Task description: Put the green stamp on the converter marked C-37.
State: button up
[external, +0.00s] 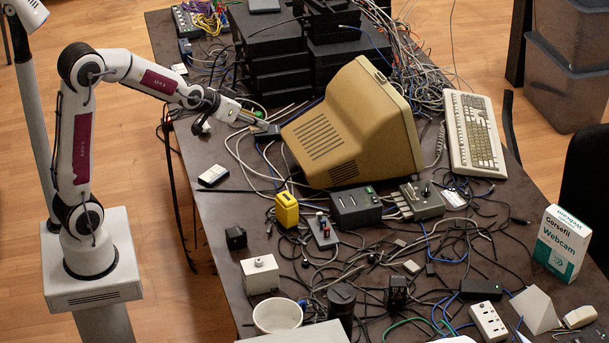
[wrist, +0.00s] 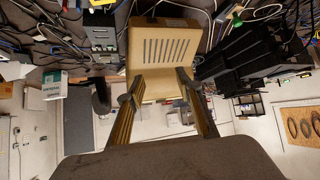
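My gripper (external: 257,122) is at the far left side of the beige monitor in the external view. In the wrist view its two fingers (wrist: 160,80) stand apart, with the monitor's vented casing (wrist: 170,50) beyond them and nothing visible held between them. Candidate converters are a dark grey box (external: 355,208) and a grey box with knobs on top (external: 422,199), both in front of the monitor. Their markings are too small to read, so I cannot tell which is C-37.
The beige monitor (external: 355,130) fills the table's middle. A keyboard (external: 474,133), a yellow device (external: 286,209), a white box (external: 260,274), a white bowl (external: 277,315) and a webcam box (external: 562,243) stand around it. Loose cables cover much of the table.

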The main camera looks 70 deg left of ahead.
jog(key=s+d+r+m+g+h, duration=0.1)
jog(key=s+d+r, duration=0.1)
jog(key=s+d, duration=0.45)
jog(key=s+d+r+m+h, duration=0.1)
jog(key=s+d+r, duration=0.2)
jog(key=s+d, duration=0.35)
jog(key=s+d+m+g+h, duration=0.1)
jog(key=s+d, duration=0.3)
jog(key=s, duration=0.4)
jog(key=s+d+f+m+g, duration=0.1)
jog(key=s+d, duration=0.3)
jog(key=s, duration=0.5)
jog(key=shift+d+f+m+g+h, duration=0.25)
jog(key=shift+f+m+g+h, duration=0.05)
jog(key=shift+m+h, duration=0.1)
